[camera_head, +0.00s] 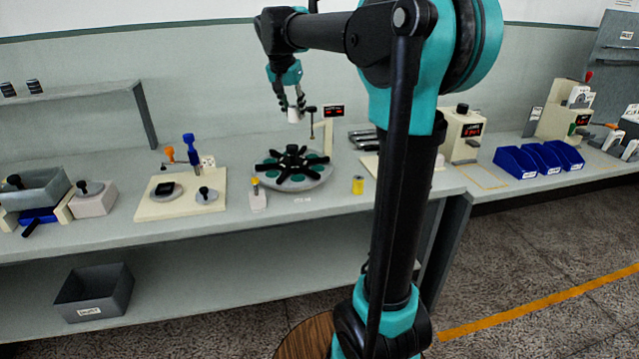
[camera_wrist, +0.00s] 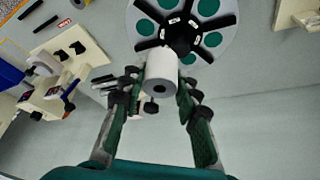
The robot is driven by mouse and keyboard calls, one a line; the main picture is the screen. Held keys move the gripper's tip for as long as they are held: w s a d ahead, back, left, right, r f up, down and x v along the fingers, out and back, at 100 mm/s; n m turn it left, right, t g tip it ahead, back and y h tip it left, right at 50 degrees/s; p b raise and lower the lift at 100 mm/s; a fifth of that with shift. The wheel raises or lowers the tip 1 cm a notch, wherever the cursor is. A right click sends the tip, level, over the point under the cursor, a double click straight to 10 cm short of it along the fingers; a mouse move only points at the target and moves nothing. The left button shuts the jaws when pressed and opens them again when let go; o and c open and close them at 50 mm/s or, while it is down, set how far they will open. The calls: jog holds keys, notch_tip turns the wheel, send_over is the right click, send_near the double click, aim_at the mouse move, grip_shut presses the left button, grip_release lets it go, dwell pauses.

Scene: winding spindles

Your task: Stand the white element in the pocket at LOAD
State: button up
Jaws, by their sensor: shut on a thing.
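My gripper (camera_head: 293,106) is raised above the bench and shut on the white element (camera_head: 294,116), a short white cylinder. In the wrist view, the white element (camera_wrist: 160,68) sits between the two fingers of my gripper (camera_wrist: 158,84), with a dark hole in its near end. The round grey indexing table (camera_head: 322,183), with black spider arms and green round pockets, stands on the bench below my gripper, apart from the element. It also shows in the wrist view (camera_wrist: 232,14) beyond the element. A small blurred label lies at its front edge; I cannot read it surely.
A small white block with a yellow knob (camera_head: 257,199) and a yellow cylinder (camera_head: 358,185) stand near the table's front. A thin post with a black top (camera_head: 311,125) rises behind it. A beige fixture board (camera_head: 150,211) lies left. Blue bins (camera_head: 515,162) stand right.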

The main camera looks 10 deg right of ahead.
notch_tip(320, 180, down, 20)
jog(key=shift+d+r, duration=0.1)
dwell(0.5)
jog(key=o, duration=0.9)
jog(key=v, duration=1.2)
jog(key=s+d+f+n+y, duration=0.1)
jog(key=s+d+f+n, duration=0.1)
jog(key=s+f, duration=0.5)
jog(key=s+d+f+n, duration=0.2)
jog(key=s+f, duration=0.5)
jog(key=s, duration=0.3)
jog(key=s+d+f+n+y, duration=0.1)
jog(key=s+d+f+n, duration=0.1)
jog(key=s+f, duration=0.5)
jog(key=shift+s+d+f+n+y, duration=0.15)
jog(key=shift+s+f+n, duration=0.05)
jog(key=shift+s, duration=0.5)
jog(key=shift+s+d+f+n+y, duration=0.15)
jog(key=shift+s+d+f+n, duration=0.05)
jog(key=shift+s, duration=0.45)
